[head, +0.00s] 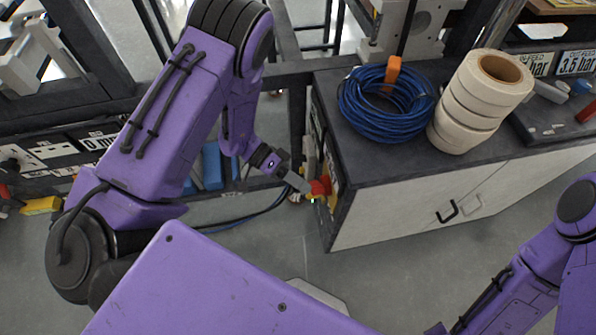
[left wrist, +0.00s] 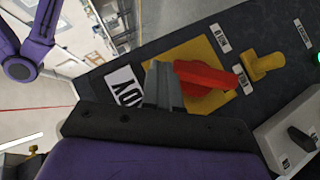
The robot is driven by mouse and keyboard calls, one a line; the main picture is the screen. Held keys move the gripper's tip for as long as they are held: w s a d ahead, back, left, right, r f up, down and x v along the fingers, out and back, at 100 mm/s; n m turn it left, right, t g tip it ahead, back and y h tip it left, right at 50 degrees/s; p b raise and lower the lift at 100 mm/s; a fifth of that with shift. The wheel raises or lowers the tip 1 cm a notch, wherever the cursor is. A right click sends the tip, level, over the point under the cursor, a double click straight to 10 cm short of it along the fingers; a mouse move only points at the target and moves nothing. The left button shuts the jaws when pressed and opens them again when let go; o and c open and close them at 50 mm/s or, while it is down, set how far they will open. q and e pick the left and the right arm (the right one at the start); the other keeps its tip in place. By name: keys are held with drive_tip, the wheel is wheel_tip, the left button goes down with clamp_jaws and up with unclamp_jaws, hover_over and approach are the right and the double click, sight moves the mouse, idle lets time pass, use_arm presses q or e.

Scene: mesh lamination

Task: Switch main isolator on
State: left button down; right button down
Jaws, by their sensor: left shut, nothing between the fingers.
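The main isolator has a red handle (left wrist: 206,77) on a yellow plate (left wrist: 196,50), set in a dark panel. In the head view the red handle (head: 320,186) shows small at the left end of the cabinet. My left gripper (head: 301,184) reaches to it from the left. In the left wrist view the left gripper's grey fingers (left wrist: 163,86) are together and empty, right beside one end of the red handle. I cannot tell whether they touch it. My right arm shows at the right of the head view, its gripper out of sight.
A yellow knob (left wrist: 264,66), a green light (left wrist: 318,58) and a grey box with a black switch (left wrist: 300,138) share the panel. On the cabinet top (head: 345,150) are a blue cable coil (head: 385,120) and stacked white rolls (head: 475,105). Open floor lies in front.

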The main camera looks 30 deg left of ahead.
use_arm(q)
drive_tip(key=s+d+r, duration=0.3)
drive_tip(key=s, duration=0.4)
drive_tip(key=shift+s+r, duration=0.2)
drive_tip(key=shift+s, duration=0.1)
drive_tip(key=shift+d, duration=0.1)
